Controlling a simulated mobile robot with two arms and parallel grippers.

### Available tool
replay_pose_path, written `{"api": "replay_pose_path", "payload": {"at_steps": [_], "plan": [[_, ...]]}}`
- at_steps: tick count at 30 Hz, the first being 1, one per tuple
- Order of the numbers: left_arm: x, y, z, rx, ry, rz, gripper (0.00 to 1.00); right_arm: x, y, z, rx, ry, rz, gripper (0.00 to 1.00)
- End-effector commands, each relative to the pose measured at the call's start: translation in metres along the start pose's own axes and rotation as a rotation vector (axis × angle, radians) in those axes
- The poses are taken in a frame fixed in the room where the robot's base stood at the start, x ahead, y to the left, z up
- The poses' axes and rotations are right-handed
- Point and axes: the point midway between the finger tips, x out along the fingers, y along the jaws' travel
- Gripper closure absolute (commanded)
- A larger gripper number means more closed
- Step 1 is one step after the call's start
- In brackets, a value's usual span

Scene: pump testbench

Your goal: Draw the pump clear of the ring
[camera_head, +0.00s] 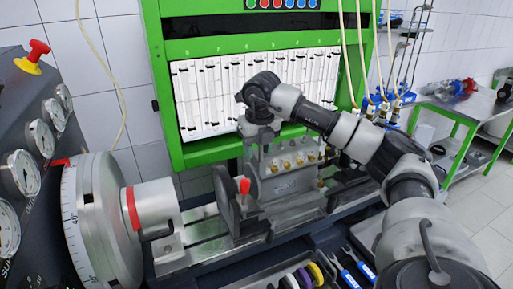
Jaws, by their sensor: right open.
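The pump (290,182) is a grey block with a row of brass fittings on its side. It sits on the bench rails, upright. A dark ring-shaped bracket (226,200) with a red-handled lever (244,187) stands at its left end; I take this to be the ring. The pump's left end is close against it, and I cannot tell how far it reaches inside. My right arm comes in from the right and bends down over the pump. My right gripper (263,131) is open at the pump's top left; its fingertips are hard to make out. My left gripper is not in view.
A graduated drive disc (100,220) with a silver red-banded coupling (152,208) stands left of the ring. The green test frame (160,100) with its white tube panel rises close behind. A tray with coloured rings (302,278) and blue-handled tools (358,266) lies in front, below.

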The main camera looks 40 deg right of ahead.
Motion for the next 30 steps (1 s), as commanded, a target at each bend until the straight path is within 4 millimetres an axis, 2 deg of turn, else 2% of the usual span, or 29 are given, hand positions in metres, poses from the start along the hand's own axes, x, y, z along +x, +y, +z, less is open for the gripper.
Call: {"api": "replay_pose_path", "payload": {"at_steps": [5,13,15,21,30], "plan": [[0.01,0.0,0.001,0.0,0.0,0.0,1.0,-0.026,0.0,0.001,0.003,-0.011,0.002,0.54],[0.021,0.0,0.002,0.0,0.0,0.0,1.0,-0.082,0.001,0.0,0.001,-0.01,0.003,0.54],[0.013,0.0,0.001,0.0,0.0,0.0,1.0,-0.096,0.001,0.001,0.001,-0.01,0.001,0.54],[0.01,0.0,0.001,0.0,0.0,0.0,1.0,-0.107,0.001,0.0,0.001,-0.007,0.001,0.54],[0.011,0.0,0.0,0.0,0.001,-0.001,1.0,-0.107,0.001,0.0,0.001,-0.006,0.001,0.54]]}}
